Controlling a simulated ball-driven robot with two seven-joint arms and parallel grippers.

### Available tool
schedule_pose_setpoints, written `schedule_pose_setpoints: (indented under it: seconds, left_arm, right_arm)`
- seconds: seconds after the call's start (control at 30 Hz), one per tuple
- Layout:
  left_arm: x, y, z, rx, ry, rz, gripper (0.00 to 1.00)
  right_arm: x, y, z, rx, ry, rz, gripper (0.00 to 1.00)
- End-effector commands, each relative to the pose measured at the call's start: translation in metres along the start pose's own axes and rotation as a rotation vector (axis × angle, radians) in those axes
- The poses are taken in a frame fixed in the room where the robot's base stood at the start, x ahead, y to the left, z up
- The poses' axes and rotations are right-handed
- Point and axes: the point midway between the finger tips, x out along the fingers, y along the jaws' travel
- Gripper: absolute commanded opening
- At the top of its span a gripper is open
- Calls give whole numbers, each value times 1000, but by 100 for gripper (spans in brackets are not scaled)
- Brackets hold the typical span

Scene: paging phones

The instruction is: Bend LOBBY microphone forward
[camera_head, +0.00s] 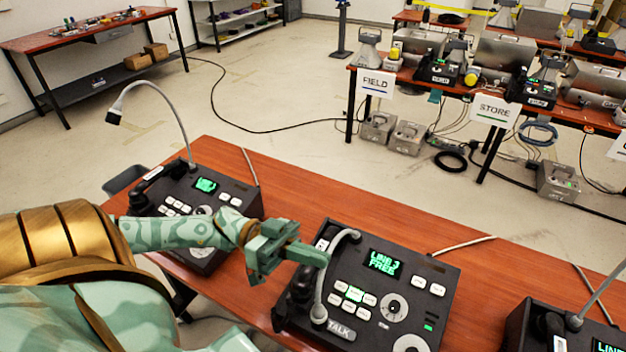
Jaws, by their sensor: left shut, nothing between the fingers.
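Several black paging phones stand on the red-brown table. No LOBBY label is readable on them. The middle phone (415,292) shows "LINE 3 FREE" on a green display and has a TALK key. The left phone (235,192) has a tall gooseneck microphone (165,92) arching left. The right phone's gooseneck (602,290) is cut off by the picture's edge. My right gripper is out of view.
The red-brown table (310,200) has bare room between the left and middle phones and behind them. Grey cables run off its back edge. Farther back, a bench carries horns and metal cases, with FIELD (376,83) and STORE (494,110) signs.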

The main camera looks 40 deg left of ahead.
Motion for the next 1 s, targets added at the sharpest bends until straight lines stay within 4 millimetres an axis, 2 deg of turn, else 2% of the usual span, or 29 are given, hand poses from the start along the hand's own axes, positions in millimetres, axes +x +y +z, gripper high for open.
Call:
schedule_pose_setpoints:
  seconds: [0.03,0.17,0.27,0.4,0.5,0.7,0.83,1.0]
  left_arm:
    - [-2,0,13,-9,-25,-10,0]
    - [-2,1,7,-8,-24,-11,0]
    - [0,3,-8,-6,-20,-10,0]
    - [4,6,-44,2,-7,-9,0]
    - [-21,3,-34,-6,-11,-13,0]
    - [-65,3,-36,-3,-6,-10,0]
    - [-84,3,-37,-2,-2,-8,0]
    - [-95,3,-39,1,0,-6,0]
  right_arm:
    - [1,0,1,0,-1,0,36]
    - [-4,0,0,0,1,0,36]
    - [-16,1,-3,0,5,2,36]
    - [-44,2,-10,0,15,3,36]
    - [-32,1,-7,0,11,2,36]
    - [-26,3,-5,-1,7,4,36]
    - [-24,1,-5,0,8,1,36]
    - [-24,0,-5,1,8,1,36]
